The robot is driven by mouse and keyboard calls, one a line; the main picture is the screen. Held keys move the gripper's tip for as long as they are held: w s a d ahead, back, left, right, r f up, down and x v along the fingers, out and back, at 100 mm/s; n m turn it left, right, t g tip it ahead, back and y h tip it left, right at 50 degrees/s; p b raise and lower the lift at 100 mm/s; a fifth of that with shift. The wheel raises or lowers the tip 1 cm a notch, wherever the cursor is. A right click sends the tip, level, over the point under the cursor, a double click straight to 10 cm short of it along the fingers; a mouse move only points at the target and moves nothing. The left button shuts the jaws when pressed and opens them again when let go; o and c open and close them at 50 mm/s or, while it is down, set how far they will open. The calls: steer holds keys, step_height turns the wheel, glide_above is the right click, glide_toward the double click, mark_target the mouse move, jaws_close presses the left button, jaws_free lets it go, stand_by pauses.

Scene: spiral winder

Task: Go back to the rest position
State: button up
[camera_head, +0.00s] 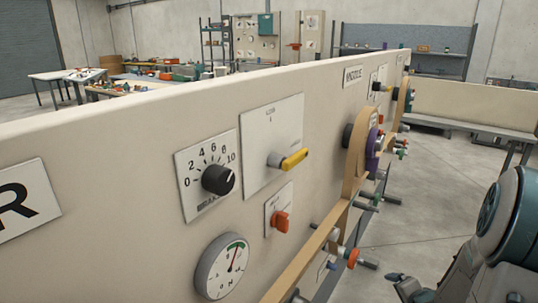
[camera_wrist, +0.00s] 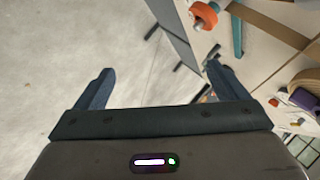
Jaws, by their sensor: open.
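My gripper (camera_wrist: 155,82) is open in the wrist view, its two dark fingers spread wide with nothing between them but grey floor. In the head view my gripper (camera_head: 400,283) shows at the lower right, in front of the machine panel and apart from it. The long cream panel (camera_head: 120,130) of the winder runs from the near left to the back right. It bears a black dial knob (camera_head: 218,180), a yellow-handled switch (camera_head: 292,159), a red switch (camera_head: 281,222) and a round gauge (camera_head: 222,268).
A tan belt (camera_head: 310,252) runs along the panel past a purple roll (camera_head: 374,140) and several protruding rods. An orange-red knob (camera_wrist: 206,14) shows near the right finger in the wrist view. The grey floor (camera_head: 440,165) right of the panel is clear. A bench (camera_head: 470,127) stands behind.

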steer(key=s+a+r+n+g+h, duration=0.2)
steer(key=s+a+r+n+g, duration=0.15)
steer(key=a+r+n, duration=0.6)
steer(key=s+a+r+n+g+y, duration=0.1)
steer(key=s+a+r+n, duration=0.1)
steer(key=s+a, duration=0.3)
steer(key=s+a+r+n+g+y+p, duration=0.1)
steer(key=s+a+r+g, duration=0.1)
steer(key=s+a+r, duration=0.3)
steer(key=shift+s+a+n, duration=0.15)
steer(key=shift+s+n, duration=0.2)
steer(key=shift+s, duration=0.85)
steer(key=shift+r, duration=0.1)
stand_by(0.4)
